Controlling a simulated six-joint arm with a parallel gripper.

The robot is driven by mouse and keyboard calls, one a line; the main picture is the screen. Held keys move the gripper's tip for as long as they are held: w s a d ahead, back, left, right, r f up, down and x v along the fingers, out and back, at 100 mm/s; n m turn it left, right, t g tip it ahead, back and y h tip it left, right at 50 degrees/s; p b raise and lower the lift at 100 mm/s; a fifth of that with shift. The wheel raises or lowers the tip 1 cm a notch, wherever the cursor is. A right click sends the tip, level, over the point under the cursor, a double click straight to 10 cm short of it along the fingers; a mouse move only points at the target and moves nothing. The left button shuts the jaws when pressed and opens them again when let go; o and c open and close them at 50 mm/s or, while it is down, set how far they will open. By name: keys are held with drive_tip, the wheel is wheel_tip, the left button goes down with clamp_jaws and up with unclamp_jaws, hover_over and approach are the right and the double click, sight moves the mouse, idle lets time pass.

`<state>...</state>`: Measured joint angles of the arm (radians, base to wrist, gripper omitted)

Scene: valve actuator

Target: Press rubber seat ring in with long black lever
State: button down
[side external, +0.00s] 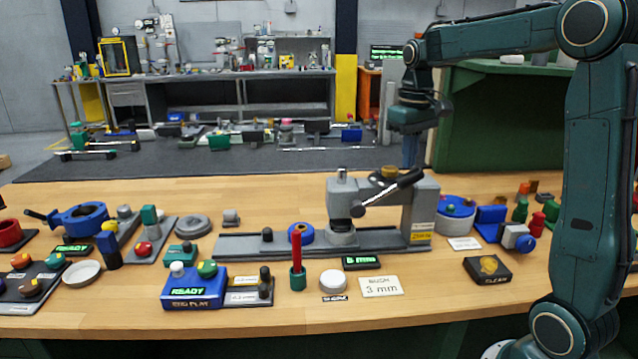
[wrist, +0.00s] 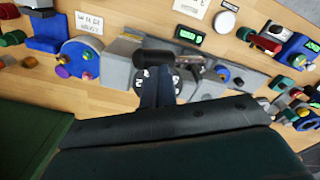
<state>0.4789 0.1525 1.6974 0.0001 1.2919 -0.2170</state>
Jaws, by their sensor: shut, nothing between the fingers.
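The grey press (side external: 421,208) stands on a long grey base (side external: 390,243) at the middle right of the bench. Its long black lever (side external: 402,181) slopes from a dark ball at lower left to a thick black grip at upper right. The lever also shows in the wrist view (wrist: 153,58), just beyond my fingertips. A blue ring (side external: 300,233) with a dark centre sits on the base, left of the press ram. I cannot tell whether it holds the rubber seat ring. My gripper (side external: 410,163) is shut and empty, pointing down near the lever grip; contact is unclear.
A green display (side external: 362,262) and a "3 mm" card (side external: 381,287) lie before the press. A red rod stands upright in a green holder (side external: 298,280). A blue round fixture (side external: 455,206) stands right of the press.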

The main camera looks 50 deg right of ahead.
drive_tip(key=shift+r, duration=0.15)
drive_tip(key=shift+r, duration=2.35)
drive_tip(key=shift+s+a, duration=0.1)
drive_tip(key=shift+a, duration=0.15)
drive_tip(key=s+a+f+n+t, duration=0.1)
drive_tip(key=s+a+f+t, duration=0.1)
drive_tip(key=s+a, duration=0.6)
drive_tip(key=s+a+f+n+t, duration=0.2)
drive_tip(key=s+a+f+t, duration=0.1)
drive_tip(key=s+a, duration=0.5)
drive_tip(key=shift+s+a+f+t, duration=0.3)
drive_tip(key=shift+s+a+f, duration=0.1)
drive_tip(key=shift+a+f, duration=0.4)
